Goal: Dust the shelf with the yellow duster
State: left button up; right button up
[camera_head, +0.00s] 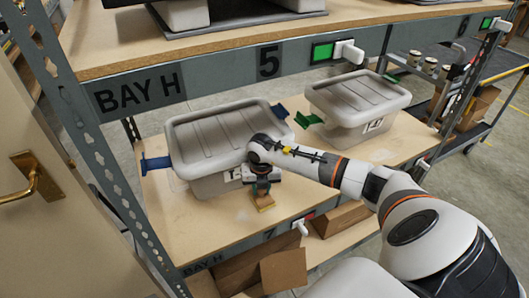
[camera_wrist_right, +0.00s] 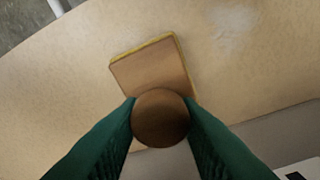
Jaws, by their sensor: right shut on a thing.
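My right gripper (camera_head: 263,186) reaches over the middle shelf (camera_head: 205,236), in front of a lidded grey bin. In the right wrist view, its green fingers (camera_wrist_right: 160,118) are shut on the round brown knob of the duster (camera_wrist_right: 150,70). The duster has a flat brown top and a thin yellow edge. In the head view the duster (camera_head: 265,203) shows small under the gripper, at or just above the board; I cannot tell whether it touches. A pale patch (camera_wrist_right: 237,22) marks the shelf board beyond the duster. My left gripper is out of view.
Two lidded grey bins (camera_head: 215,132) (camera_head: 356,92) stand on the shelf, with blue and green handles. An upper shelf (camera_head: 230,40) overhangs the back. Steel uprights (camera_head: 85,120) frame the left. Cardboard boxes (camera_head: 284,270) sit below. Bare board lies left of the gripper.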

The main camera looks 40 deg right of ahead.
dwell(0.3)
jog(key=shift+w+r+p, duration=0.1)
jog(key=shift+r+p, duration=0.35)
jog(key=shift+p, duration=0.05)
jog(key=shift+r+p, duration=1.85)
jog(key=shift+r, duration=0.65)
jog(key=shift+r+p, duration=1.05)
jog(key=shift+r, duration=0.45)
